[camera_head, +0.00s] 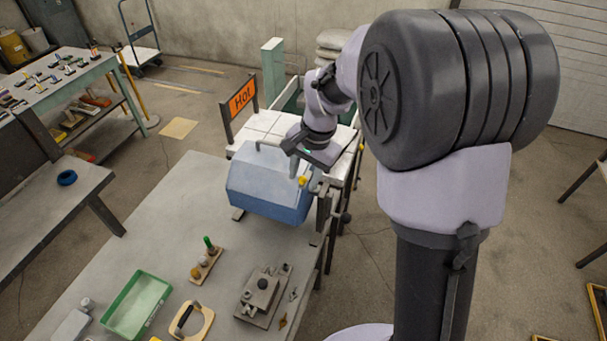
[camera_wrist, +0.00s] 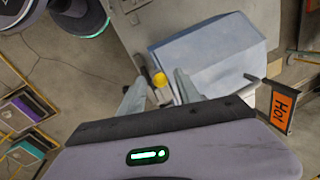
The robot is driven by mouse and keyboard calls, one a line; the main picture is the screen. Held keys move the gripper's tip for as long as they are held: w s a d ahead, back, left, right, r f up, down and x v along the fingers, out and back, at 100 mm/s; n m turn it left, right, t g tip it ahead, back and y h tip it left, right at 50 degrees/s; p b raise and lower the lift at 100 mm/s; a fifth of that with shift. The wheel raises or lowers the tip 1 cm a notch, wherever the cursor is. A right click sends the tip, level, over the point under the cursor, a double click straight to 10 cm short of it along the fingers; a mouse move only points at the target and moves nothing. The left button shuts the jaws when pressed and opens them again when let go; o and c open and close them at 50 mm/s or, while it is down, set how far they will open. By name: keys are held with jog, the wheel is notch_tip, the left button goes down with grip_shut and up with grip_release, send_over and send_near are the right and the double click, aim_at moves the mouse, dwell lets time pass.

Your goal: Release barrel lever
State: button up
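The barrel (camera_head: 270,183) is a blue faceted drum mounted at the far end of the long grey table. Its lever ends in a yellow knob (camera_head: 302,181) at the barrel's right end. My gripper (camera_head: 296,163) is just above and beside the knob. In the wrist view, the fingers of my gripper (camera_wrist: 160,86) are apart, and the yellow knob (camera_wrist: 160,80) shows in the gap between their tips. The barrel (camera_wrist: 208,58) fills the area behind the right finger. I cannot tell whether either finger touches the lever; nothing looks gripped.
An orange "Hot" sign (camera_head: 242,97) stands behind the barrel beside a white-tiled surface (camera_head: 265,125). The grey table (camera_head: 165,225) holds a green tray (camera_head: 137,304), a metal fixture (camera_head: 262,292) and small wooden-based parts. The table's middle left is clear.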

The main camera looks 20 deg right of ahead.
notch_tip(320, 180, up, 17)
jog(key=s+d+p, duration=0.2)
jog(key=p, duration=0.2)
jog(key=shift+s+d, duration=0.15)
jog(key=shift+s, duration=0.05)
jog(key=s+a+f+n+t+b, duration=0.2)
jog(key=s+a+f+b, duration=0.1)
jog(key=s+f+b, duration=0.6)
jog(key=s+a+f+n+t+b, duration=0.2)
jog(key=s+a+f+b, duration=0.2)
jog(key=s+f+b, duration=0.5)
jog(key=s+f, duration=0.1)
jog(key=s, duration=0.2)
jog(key=shift+s+n+b, duration=0.2)
jog(key=shift+n+b, duration=0.1)
jog(key=shift+n, duration=0.1)
